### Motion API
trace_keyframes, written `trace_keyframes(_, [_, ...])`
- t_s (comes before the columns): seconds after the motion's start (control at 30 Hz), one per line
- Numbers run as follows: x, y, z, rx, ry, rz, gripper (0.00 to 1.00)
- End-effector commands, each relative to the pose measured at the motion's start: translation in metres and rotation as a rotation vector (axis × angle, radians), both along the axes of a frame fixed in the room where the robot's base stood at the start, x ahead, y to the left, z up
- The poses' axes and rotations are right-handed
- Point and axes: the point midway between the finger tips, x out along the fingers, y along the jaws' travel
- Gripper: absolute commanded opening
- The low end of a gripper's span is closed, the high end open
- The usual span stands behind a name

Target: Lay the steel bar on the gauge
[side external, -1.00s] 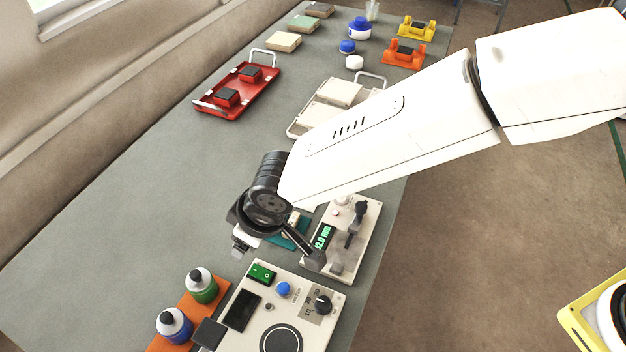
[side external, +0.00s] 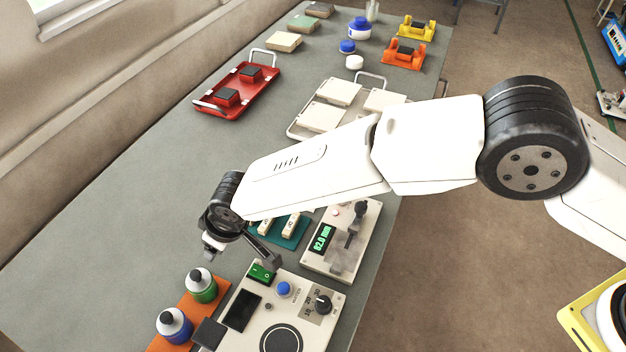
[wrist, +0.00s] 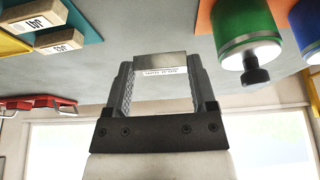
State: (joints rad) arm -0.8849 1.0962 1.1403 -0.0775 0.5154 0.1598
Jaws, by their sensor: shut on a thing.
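The steel bar (wrist: 161,66) is a grey metal bar with a small printed label, too blurred to read. It is gripped across the fingertips of my gripper (wrist: 163,88) in the wrist view. In the side view my gripper (side external: 211,249) points down at the left end of my forearm, over the table beside the bottles; the bar is hard to make out there. The gauge, seemingly the beige device (side external: 340,262) with a green "82.0 mm" display, stands to the right of my gripper and apart from it. A grey clamp-like part and a dark lever sit on it.
A teal holder (side external: 303,236) with pale labelled blocks lies between my gripper and the gauge. A green bottle (side external: 203,290) and blue bottle (side external: 174,327) stand on an orange base. A control box (side external: 309,337) is in front; a red tray (side external: 262,89) lies farther back.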

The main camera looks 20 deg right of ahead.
Motion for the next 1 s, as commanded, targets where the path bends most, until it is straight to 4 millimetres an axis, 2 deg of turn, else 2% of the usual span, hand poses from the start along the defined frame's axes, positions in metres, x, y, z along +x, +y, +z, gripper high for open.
trace_keyframes(0.3, [0.003,0.003,-0.006,0.001,-0.001,0.000,0.10])
trace_keyframes(0.5, [0.003,0.003,-0.029,0.001,-0.001,0.000,0.10])
trace_keyframes(0.6, [0.003,0.003,-0.034,0.001,-0.001,0.000,0.10])
trace_keyframes(1.0, [0.003,0.003,-0.037,0.001,-0.001,0.000,0.10])
